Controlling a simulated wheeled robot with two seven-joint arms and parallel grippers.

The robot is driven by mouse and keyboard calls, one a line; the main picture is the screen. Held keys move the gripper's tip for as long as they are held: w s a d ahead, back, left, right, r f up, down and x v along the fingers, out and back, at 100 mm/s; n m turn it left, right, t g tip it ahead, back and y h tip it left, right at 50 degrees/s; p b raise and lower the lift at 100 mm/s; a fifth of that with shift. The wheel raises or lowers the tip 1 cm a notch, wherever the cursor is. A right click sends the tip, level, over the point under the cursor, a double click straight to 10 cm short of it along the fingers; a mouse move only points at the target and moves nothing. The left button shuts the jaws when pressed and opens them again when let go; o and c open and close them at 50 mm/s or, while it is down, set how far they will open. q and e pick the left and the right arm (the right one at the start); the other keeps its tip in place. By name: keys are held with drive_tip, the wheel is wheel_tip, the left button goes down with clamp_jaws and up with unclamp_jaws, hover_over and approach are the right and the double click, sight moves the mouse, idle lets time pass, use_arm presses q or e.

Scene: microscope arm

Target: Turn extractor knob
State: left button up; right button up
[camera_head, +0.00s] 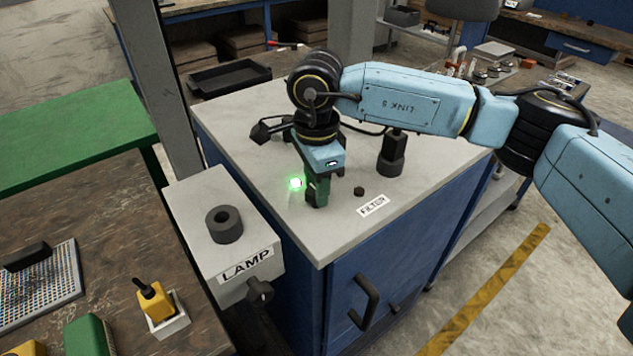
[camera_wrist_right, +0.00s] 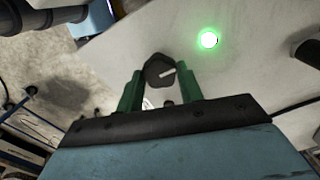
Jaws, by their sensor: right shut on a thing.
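The extractor knob (camera_wrist_right: 160,72) is dark with a white pointer mark and shows in the wrist view between the green fingertips of my right gripper (camera_wrist_right: 159,92). My right gripper is shut on it. In the head view my right gripper (camera_head: 317,192) points down at the pale cabinet top (camera_head: 335,235), and its fingers hide the knob. A green light (camera_head: 295,183) glows just left of the fingers; it also shows in the wrist view (camera_wrist_right: 208,40). My left gripper is not in view.
A small dark knob (camera_head: 359,191) and a FILTER label (camera_head: 373,206) are right of my gripper. A black cylindrical fitting (camera_head: 391,160) stands behind them. A LAMP box (camera_head: 195,200) with a black ring stands left. Blue cabinet doors (camera_head: 385,260) with handles face the front.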

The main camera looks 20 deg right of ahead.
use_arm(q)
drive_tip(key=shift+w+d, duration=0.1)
use_arm(e)
drive_tip(key=o, duration=1)
drive_tip(key=shift+r, duration=0.1)
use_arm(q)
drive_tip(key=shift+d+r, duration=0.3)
use_arm(e)
wheel_tip(320, 180, up, 13)
drive_tip(key=shift+r, duration=0.2)
drive_tip(key=shift+f, duration=0.1)
